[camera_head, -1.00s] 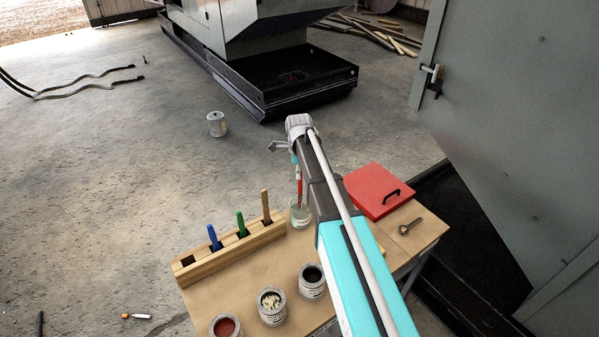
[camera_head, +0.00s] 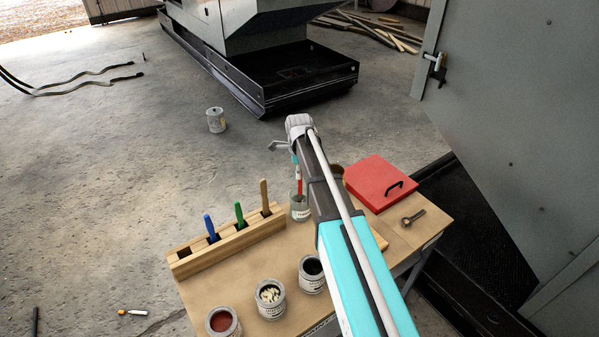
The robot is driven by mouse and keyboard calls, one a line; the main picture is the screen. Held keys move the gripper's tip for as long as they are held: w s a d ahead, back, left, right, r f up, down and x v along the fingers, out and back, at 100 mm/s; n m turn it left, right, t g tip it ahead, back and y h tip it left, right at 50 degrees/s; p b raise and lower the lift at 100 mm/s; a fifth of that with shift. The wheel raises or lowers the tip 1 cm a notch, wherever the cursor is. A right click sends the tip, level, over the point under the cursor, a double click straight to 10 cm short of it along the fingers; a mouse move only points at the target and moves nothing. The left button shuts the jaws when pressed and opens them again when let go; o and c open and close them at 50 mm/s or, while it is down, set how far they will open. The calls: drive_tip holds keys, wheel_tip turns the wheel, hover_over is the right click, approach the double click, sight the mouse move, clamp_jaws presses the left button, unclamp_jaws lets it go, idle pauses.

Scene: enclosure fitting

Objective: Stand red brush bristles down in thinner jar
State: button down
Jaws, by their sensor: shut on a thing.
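The thinner jar (camera_head: 300,211), a small glass jar with a label, stands on the table just left of my dark arm link. The red brush (camera_head: 299,186) hangs roughly upright above it, its lower end at or within the jar mouth; I cannot tell how deep. My gripper (camera_head: 295,161) shows only in part below the arm's end, at the brush's upper end, and is shut on the brush. The bristles and most of the fingers are hidden or too small to tell.
A wooden rack (camera_head: 228,243) holds a blue, a green and a wooden handle. Three open cans, including a dark red one (camera_head: 223,322), stand at the table's front. A red case (camera_head: 380,183) and a metal tool (camera_head: 413,217) lie right. A grey cabinet (camera_head: 520,130) stands close at right.

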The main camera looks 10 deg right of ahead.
idle(0.3)
drive_tip(key=shift+c, duration=2.1)
unclamp_jaws()
drive_tip(key=shift+r, duration=0.15)
wheel_tip(320, 180, up, 14)
drive_tip(key=p, duration=1.5)
drive_tip(key=w+a+r+n+t+y+b, duration=0.1)
drive_tip(key=w+a+r+t, duration=0.1)
drive_tip(key=a, duration=0.4)
drive_tip(key=w+a+r+n+t+y+b, duration=0.1)
drive_tip(key=w+a+r+t+b, duration=0.1)
drive_tip(key=a+t, duration=0.4)
drive_tip(key=w+a+r+n+t+y+b, duration=0.1)
drive_tip(key=w+a+r+t+b, duration=0.1)
drive_tip(key=w+a+t, duration=0.3)
drive_tip(key=shift+w+a+r+y, duration=0.3)
drive_tip(key=shift+w+a+r, duration=0.15)
drive_tip(key=shift+a+r, duration=0.45)
drive_tip(key=shift+s+f, duration=0.1)
drive_tip(key=shift+f, duration=0.1)
